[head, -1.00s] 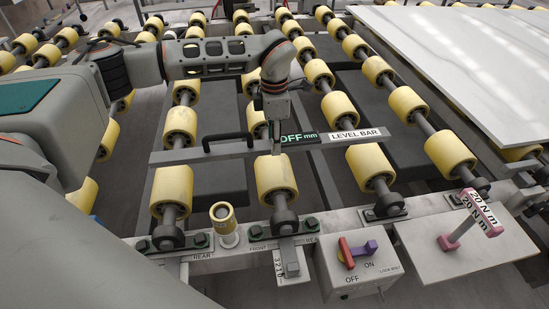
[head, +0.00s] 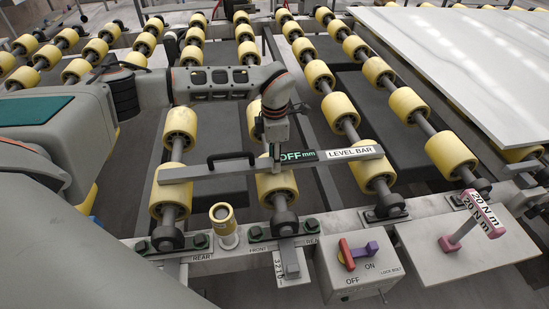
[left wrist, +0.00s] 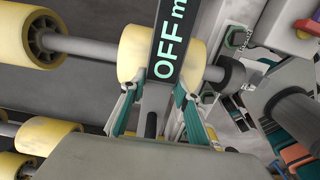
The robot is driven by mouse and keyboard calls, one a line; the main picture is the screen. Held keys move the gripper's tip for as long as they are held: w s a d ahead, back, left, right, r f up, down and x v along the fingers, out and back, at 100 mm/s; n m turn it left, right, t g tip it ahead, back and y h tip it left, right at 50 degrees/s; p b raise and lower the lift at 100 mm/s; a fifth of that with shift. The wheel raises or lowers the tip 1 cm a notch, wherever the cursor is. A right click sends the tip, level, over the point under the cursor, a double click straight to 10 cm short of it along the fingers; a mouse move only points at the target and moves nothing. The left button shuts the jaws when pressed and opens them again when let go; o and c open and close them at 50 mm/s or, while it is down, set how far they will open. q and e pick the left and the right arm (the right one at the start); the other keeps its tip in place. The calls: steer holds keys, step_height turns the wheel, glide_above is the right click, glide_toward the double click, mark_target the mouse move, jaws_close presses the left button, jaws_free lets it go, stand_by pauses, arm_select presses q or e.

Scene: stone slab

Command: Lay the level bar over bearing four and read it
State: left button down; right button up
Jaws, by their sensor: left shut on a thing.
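The level bar (head: 222,172), a long grey bar with a black handle and a "LEVEL BAR" label, lies crosswise over three yellow rollers near the front. I cannot tell whether it touches them. Its display (head: 297,156) reads "OFF mm", and shows large in the left wrist view (left wrist: 171,45). My left gripper (head: 273,150) is shut on the bar beside the display; its fingers flank the bar in the left wrist view (left wrist: 156,108). Dark bearings sit at the front roller ends: left (head: 168,237), middle (head: 285,222) and right (head: 388,204). I see no number four on them.
A switch box (head: 352,273) marked OFF and ON stands at the front. A pink-ended tool (head: 470,222) labelled "20 N m" is on a plate at right. A yellow-topped cylinder (head: 222,216) stands on the front rail. A pale stone slab (head: 460,60) covers the back right.

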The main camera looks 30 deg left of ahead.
arm_select(q)
steer(key=c, duration=1.5)
jaws_free()
steer(key=shift+f, duration=0.1)
step_height(320, 180, up, 12)
steer(key=shift+p, duration=0.3)
